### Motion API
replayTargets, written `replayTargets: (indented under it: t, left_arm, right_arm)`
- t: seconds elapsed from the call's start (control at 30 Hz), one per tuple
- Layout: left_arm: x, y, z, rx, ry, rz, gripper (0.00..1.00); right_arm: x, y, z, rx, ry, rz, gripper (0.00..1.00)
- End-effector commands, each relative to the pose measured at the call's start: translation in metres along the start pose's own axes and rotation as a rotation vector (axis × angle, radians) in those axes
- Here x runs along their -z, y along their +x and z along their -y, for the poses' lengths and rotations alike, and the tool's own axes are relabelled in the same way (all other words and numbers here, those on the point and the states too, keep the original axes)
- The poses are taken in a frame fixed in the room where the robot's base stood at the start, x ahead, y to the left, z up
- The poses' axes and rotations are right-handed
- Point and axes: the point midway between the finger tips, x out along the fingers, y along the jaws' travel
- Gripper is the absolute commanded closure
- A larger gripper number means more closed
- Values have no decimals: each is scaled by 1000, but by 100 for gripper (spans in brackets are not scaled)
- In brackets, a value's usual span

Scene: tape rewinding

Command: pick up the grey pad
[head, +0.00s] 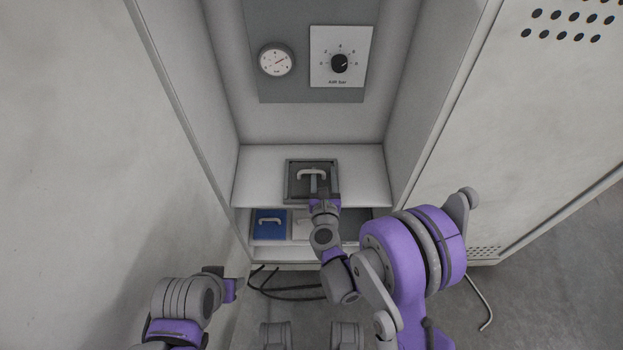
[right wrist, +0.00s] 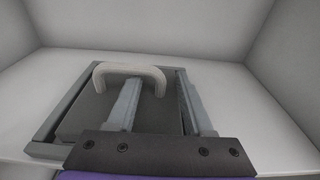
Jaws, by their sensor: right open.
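The grey pad (head: 298,187) with a pale arched handle (head: 312,173) sits in a grey frame on the upper shelf of the cabinet. My right gripper (head: 320,186) is over the pad, close to the handle. In the right wrist view the pad (right wrist: 88,112) lies beneath the gripper (right wrist: 160,92). Its two fingers are apart, with the handle's right leg appearing between them; contact cannot be told. Nothing is held. My left gripper (head: 238,289) is low at the left, away from the pad, and its jaws are unclear.
A blue pad (head: 269,224) and a white pad (head: 301,229), partly hidden by my right arm, are on the lower shelf. Cabinet walls rise on both sides. A gauge (head: 276,60) and a dial (head: 339,64) are on the back panel. Black cables (head: 285,290) lie below.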

Motion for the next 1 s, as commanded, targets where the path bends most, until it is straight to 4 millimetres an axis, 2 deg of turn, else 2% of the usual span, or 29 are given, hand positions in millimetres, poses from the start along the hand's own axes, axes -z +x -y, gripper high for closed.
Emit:
replayTargets:
  t: [0.23, 0.5, 1.0]
  left_arm:
    - [0, 0, 0, 0, 0, 0, 50]
    - [0, 0, 0, 0, 0, 0, 50]
    - [0, 0, 0, 0, 0, 0, 50]
  right_arm:
    - [0, 1, 0, -1, -1, 0, 50]
    - [0, 1, 0, -1, -1, 0, 99]
    - [0, 1, -1, -3, 1, -1, 100]
